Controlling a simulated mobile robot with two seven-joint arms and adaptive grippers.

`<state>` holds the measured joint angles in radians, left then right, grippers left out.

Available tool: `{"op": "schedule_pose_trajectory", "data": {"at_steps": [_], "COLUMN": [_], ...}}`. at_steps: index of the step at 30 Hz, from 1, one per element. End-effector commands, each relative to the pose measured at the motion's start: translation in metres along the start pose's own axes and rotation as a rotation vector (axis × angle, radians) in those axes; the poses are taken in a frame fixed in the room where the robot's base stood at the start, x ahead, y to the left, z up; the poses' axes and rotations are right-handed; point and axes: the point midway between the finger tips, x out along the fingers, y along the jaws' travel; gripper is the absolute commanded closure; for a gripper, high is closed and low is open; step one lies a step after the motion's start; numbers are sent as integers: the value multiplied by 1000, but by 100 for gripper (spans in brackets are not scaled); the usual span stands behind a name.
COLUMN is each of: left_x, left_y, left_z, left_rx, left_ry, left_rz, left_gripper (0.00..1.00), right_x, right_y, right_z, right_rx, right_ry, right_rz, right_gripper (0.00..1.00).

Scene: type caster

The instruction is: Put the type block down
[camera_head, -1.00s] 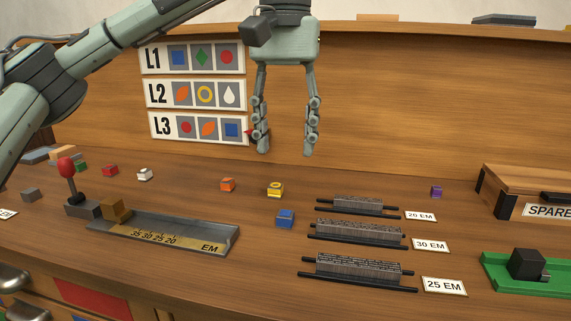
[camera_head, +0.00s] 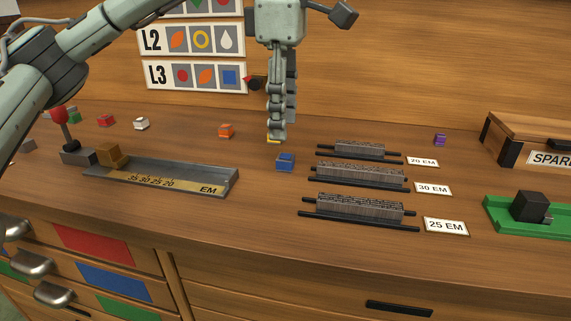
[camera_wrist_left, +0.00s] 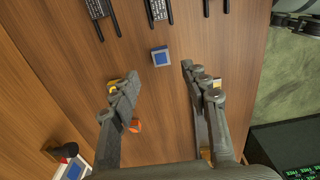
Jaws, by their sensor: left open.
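My left gripper (camera_head: 280,137) points down over the worktop, its fingers one behind the other in the head view. In the wrist view it is open (camera_wrist_left: 159,70), with nothing held between its fingers. The blue type block (camera_head: 285,162) lies just in front of the gripper; in the wrist view the blue block (camera_wrist_left: 161,56) lies past the fingertips. The yellow type block (camera_head: 273,140) is mostly hidden behind a finger; it also shows beside the left finger in the wrist view (camera_wrist_left: 114,84). I cannot tell whether they touch.
An orange block (camera_head: 226,131) stands to the left, a purple block (camera_head: 440,139) to the right. The composing stick (camera_head: 205,178) lies front left. Type lines on rails (camera_head: 358,207) lie to the right, with a green tray (camera_head: 502,220) beyond. The sign board (camera_head: 193,75) stands behind.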

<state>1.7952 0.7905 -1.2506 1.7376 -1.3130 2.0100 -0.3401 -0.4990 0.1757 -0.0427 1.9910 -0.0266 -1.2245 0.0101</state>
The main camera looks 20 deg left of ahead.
Motion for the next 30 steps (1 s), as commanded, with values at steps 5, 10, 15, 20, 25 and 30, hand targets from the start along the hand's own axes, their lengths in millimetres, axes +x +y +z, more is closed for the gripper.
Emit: {"op": "schedule_pose_trajectory", "data": {"at_steps": [5, 10, 15, 20, 25, 30], "left_x": [14, 41, 55, 55, 55, 55], "left_y": [-1, -3, -3, -2, -2, -2], "left_z": [1, 4, 4, 4, 4, 4], "left_rx": [3, 4, 3, 2, 3, 3], "left_ry": [0, 0, 0, -1, 0, 0], "left_rz": [-2, -3, 0, 2, 1, 1], "left_gripper": [54, 54, 54, 54, 65, 86], "right_x": [-3, -16, -24, -25, -25, -25], "right_y": [1, 3, 5, 5, 5, 5], "right_z": [0, -3, -5, -5, -5, -5], "right_rx": [0, -2, -2, -2, -1, -1], "right_ry": [0, 7, 9, 8, 8, 8], "right_rz": [3, 11, 15, 16, 16, 16], "right_gripper": [60, 60, 60, 60, 60, 60]}}
